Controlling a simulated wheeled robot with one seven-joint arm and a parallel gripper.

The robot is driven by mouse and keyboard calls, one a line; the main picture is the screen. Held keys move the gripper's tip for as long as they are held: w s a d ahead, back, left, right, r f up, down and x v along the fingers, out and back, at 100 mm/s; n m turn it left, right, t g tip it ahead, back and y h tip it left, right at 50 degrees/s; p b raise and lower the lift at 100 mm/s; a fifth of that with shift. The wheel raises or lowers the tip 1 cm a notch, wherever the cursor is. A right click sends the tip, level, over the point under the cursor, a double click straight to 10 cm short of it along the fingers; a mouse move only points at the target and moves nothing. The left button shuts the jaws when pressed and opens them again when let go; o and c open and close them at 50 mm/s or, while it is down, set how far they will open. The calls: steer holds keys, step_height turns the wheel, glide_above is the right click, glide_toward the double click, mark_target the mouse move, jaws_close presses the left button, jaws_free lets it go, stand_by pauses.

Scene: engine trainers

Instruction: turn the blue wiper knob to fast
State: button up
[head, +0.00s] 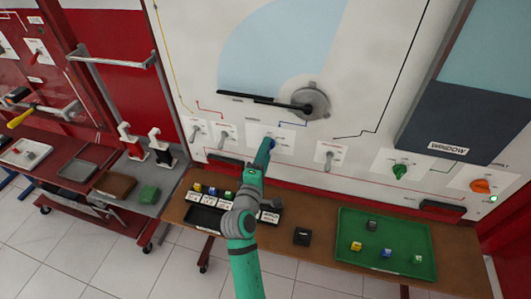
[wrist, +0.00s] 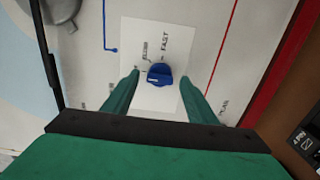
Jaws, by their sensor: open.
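The blue wiper knob (wrist: 159,75) sits on a white label plate (wrist: 150,38) on the upright panel. In the wrist view the word FAST is readable beyond the knob, with a smaller, less clear label beside it. Which mark the knob points at is hard to tell. My gripper (wrist: 160,82) is open, with one green finger on each side of the knob. Small gaps seem to show between fingers and knob. In the head view my gripper (head: 267,151) reaches the panel and mostly covers the knob (head: 273,142).
A wiper arm (head: 262,100) is mounted above on the panel. Lever switches (head: 328,158), a green knob (head: 399,171) and an orange knob (head: 481,186) are spread along the panel. Below, a bench holds a green tray (head: 345,250) with several small blocks and a black box (head: 302,236).

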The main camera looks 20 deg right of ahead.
steer(key=shift+w+d, duration=0.1)
steer(key=shift+c, duration=0.7)
steer(key=c, duration=0.9)
